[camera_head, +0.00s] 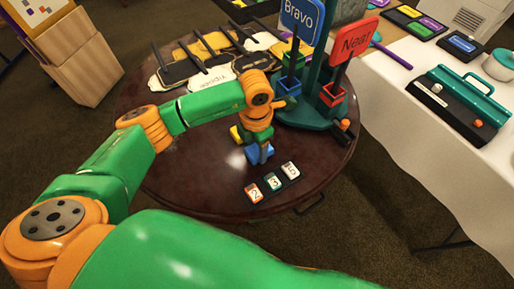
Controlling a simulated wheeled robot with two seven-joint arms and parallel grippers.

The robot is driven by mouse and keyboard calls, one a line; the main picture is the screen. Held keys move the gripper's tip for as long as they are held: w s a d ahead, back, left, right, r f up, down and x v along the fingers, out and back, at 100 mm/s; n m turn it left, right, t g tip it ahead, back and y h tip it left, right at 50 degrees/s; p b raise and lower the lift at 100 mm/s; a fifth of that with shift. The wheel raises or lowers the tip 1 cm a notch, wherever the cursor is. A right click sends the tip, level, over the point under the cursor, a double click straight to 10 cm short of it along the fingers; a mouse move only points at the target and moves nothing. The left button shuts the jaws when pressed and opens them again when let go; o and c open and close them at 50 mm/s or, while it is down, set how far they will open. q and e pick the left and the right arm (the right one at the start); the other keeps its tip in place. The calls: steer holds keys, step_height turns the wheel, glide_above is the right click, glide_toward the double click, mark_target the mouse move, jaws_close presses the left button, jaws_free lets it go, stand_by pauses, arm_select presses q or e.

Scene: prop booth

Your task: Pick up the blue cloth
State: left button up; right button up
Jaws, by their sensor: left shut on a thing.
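The blue cloth (268,152) is a small bright blue piece at the middle of the round dark table (190,175). My left gripper (259,150) points down over it and is shut on it, hiding part of it. I cannot tell whether the cloth is clear of the table top. My right gripper is not in view.
A yellow piece (235,135) lies just left of the gripper. A strip of number tiles (272,184) is in front. A green stand with a blue Bravo sign (302,16) and a red sign (353,40) rises behind right. Several paddle-like signs (212,77) lie at the back. A white-clothed table (400,110) is right.

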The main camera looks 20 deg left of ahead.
arm_select(q)
step_height(320, 180, up, 3)
steer(key=shift+w+a+f, duration=0.1)
steer(key=shift+w+a, duration=0.05)
steer(key=w+a+r+b, duration=0.2)
steer(key=w+a+r, duration=0.6)
steer(key=a, duration=0.3)
steer(key=shift+r, duration=0.85)
steer(key=shift+w, duration=0.1)
